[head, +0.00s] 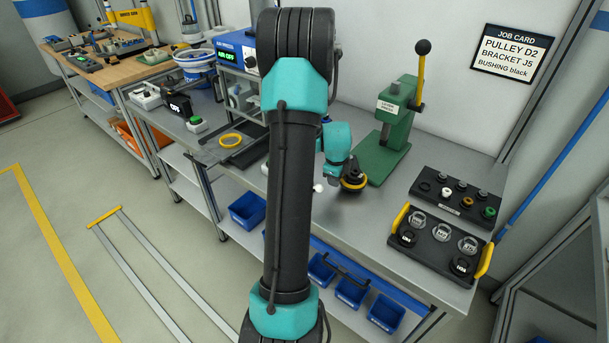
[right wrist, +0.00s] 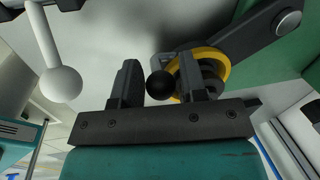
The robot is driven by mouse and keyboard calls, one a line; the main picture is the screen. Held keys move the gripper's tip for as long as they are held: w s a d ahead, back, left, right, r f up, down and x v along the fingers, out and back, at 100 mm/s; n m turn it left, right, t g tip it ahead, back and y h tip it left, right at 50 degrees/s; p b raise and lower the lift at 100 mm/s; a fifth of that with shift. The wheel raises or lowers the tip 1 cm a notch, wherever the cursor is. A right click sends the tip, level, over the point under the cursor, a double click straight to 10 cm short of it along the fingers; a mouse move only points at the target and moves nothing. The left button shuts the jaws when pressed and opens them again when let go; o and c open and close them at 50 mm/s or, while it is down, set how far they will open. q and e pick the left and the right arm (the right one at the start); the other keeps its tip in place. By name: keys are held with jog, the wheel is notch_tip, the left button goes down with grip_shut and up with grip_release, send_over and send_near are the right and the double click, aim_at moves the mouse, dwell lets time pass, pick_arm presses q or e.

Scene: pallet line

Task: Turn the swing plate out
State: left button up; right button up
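The swing plate (head: 353,186) is a dark round piece with a yellow rim at the foot of the green lever press (head: 385,140). In the right wrist view the yellow-rimmed plate (right wrist: 218,54) sits on a dark arm that runs up to a bolt. A small black ball knob (right wrist: 160,84) shows beside it. My right gripper (right wrist: 157,82) is open around the knob, which is nearer the right finger, with a gap to the left finger. Contact cannot be told. My left gripper is not in view.
A white ball knob (right wrist: 60,84) on a white rod stands left of the gripper. The press's lever (head: 421,75) is upright. Right of the press lie a black tray of small parts (head: 432,198) and one with yellow handles (head: 403,218). A yellow ring (head: 231,141) lies left.

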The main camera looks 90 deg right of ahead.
jog(key=w+a+r, duration=0.1)
jog(key=a+r, duration=0.2)
jog(key=r, duration=1.4)
jog(key=shift+w, duration=0.15)
